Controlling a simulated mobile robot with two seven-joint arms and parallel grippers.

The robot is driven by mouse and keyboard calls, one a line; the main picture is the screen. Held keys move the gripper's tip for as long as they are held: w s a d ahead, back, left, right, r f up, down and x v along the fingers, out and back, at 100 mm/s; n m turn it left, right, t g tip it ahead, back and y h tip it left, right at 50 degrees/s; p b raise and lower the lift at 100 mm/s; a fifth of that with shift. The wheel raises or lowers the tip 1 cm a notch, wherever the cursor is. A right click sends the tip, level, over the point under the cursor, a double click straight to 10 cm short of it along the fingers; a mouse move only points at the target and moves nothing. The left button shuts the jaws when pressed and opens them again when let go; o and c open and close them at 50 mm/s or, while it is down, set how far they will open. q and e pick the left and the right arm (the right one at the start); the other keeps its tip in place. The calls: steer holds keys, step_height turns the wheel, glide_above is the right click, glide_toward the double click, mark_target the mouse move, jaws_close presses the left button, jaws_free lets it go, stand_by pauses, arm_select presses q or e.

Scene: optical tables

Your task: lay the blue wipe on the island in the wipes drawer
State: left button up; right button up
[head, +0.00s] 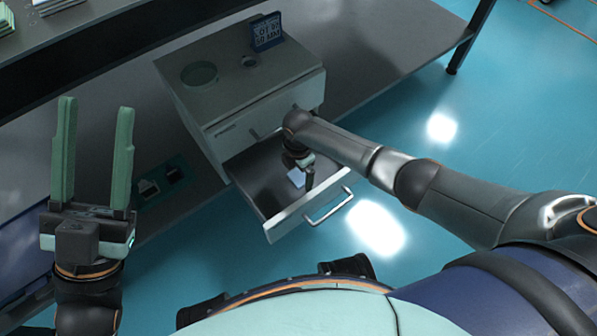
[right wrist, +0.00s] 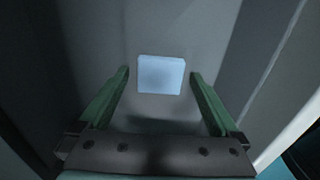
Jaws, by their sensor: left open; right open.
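The blue wipe (head: 296,178) is a small pale blue square lying on the floor of the open drawer (head: 262,205). In the right wrist view the wipe (right wrist: 160,74) lies flat between and beyond my fingertips, touching neither. My right gripper (head: 308,174) is down inside the drawer, over the wipe; in the right wrist view its green fingers (right wrist: 160,76) are apart with nothing between them. The arm hides part of the drawer. My left gripper (head: 96,150) is open and empty at the left, pointing up, away from the drawer.
The drawer belongs to a grey cabinet (head: 215,100) with a green disc (head: 199,73) and a blue sign (head: 267,32) on top. The drawer's front has a bar handle (head: 329,207). A dark table (head: 365,50) stands behind.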

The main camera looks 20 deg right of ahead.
mark_target(299, 176)
steer(key=shift+r, duration=0.1)
step_height(299, 176, up, 12)
steer(key=p, duration=0.6)
steer(key=shift+p, duration=0.4)
